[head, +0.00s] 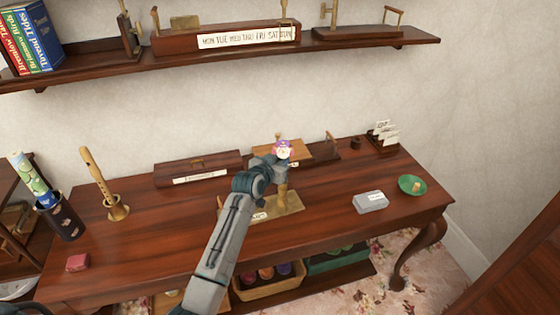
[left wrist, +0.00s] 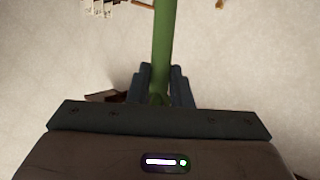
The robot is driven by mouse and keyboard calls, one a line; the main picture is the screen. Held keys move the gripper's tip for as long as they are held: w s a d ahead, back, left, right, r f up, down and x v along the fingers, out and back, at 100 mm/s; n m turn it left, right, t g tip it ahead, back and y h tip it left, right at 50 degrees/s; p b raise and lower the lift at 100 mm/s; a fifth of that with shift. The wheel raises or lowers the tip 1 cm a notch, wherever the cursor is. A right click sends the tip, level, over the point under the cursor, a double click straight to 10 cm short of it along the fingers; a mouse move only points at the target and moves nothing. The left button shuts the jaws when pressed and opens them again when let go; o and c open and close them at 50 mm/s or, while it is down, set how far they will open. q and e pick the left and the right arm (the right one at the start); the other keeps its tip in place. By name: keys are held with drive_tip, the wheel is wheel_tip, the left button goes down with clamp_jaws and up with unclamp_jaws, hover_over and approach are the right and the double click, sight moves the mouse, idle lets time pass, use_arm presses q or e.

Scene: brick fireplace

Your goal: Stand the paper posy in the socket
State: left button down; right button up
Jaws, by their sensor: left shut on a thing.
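The paper posy shows in the head view as a small purple and white flower head (head: 282,150) at the end of my left gripper (head: 270,163). In the left wrist view its green stem (left wrist: 163,45) stands between the fingers of the gripper (left wrist: 160,88), which is shut on it. On the desk below, a brass-coloured upright piece (head: 282,196), which looks like the socket, stands on a flat tan plate (head: 288,207). The gripper appears above and behind it in the picture; the gap cannot be told. My arm hides part of the plate. My right gripper is not in view.
The wooden desk (head: 140,237) carries a recorder on a stand (head: 100,185), a long wooden box (head: 198,168), a grey box (head: 370,202), a green dish (head: 412,185) and a card holder (head: 383,137). A wall shelf (head: 200,60) runs above. The desk's front left is mostly clear.

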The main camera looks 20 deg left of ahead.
use_arm(q)
drive_tip(key=shift+f+b, duration=1.45)
drive_tip(key=shift+f, duration=0.85)
drive_tip(key=c, duration=1.2)
unclamp_jaws()
drive_tip(key=shift+r, duration=0.1)
drive_tip(key=shift+c, duration=0.2)
drive_tip(key=shift+s, duration=0.15)
drive_tip(key=b+v, duration=0.2)
drive_tip(key=v, duration=0.8)
drive_tip(key=shift+s, duration=0.2)
drive_tip(key=shift+a, duration=0.1)
